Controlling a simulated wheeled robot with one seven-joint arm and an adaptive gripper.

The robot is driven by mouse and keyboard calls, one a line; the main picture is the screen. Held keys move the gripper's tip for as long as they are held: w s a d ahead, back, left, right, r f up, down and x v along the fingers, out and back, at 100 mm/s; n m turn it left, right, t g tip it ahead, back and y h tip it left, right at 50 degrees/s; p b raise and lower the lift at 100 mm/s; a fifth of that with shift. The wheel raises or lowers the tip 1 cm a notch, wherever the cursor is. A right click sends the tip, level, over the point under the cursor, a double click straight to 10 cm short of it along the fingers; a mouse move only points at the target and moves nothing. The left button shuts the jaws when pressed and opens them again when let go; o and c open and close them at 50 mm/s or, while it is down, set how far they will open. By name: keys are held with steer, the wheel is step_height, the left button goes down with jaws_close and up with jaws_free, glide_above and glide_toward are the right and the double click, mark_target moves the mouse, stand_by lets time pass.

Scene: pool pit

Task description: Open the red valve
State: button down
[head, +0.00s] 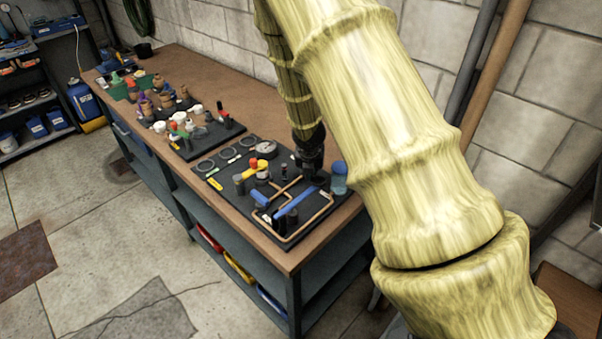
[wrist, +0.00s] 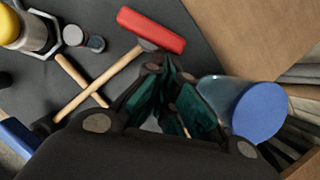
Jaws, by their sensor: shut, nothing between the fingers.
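I cannot pick out a red valve for certain. In the head view a small red upright piece (head: 222,113) stands on the middle dark mat of the workbench; it is too small to tell what it is. In the wrist view a red head on a wooden handle (wrist: 150,29), like a mallet, lies on a dark mat just beyond my fingertips. My gripper (wrist: 166,72) is shut and empty, pointing down close to the mallet; I cannot tell whether they touch. In the head view my gripper (head: 312,160) is over the near mat's right side.
A clear jar with a blue lid (wrist: 260,111) stands close right of my gripper. The near mat (head: 222,187) holds rings, a yellow-topped piece and blue-handled tools. The workbench (head: 190,72) meets a block wall behind. Open floor (head: 80,210) lies left.

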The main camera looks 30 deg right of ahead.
steer(key=shift+s+d+n+y, duration=0.1)
steer(key=shift+d+n+y, duration=0.25)
steer(key=shift+n, duration=0.45)
steer(key=shift+d+n+t+y+b, duration=0.25)
steer(key=shift+d+n+b, duration=0.2)
steer(key=shift+n, duration=0.45)
steer(key=shift+d+n+t+y+b, duration=0.15)
steer(key=shift+d+n+y+b, duration=0.2)
steer(key=shift+n, duration=0.55)
steer(key=shift+d+n+y+b, duration=0.25)
steer(key=shift+n+b, duration=0.15)
steer(key=shift+n, duration=0.2)
steer(key=shift+w+d+n+y+b, duration=0.2)
steer(key=shift+d+n+y+b, duration=0.2)
steer(key=shift+n, duration=0.45)
steer(key=shift+w+d+n+y+b, duration=0.25)
steer(key=shift+n+b, duration=0.25)
steer(key=shift+n, duration=0.35)
steer(key=shift+w+a, duration=0.15)
steer(key=shift+w+a+r, duration=0.1)
steer(key=shift+w+a, duration=0.2)
steer(key=shift+w, duration=0.05)
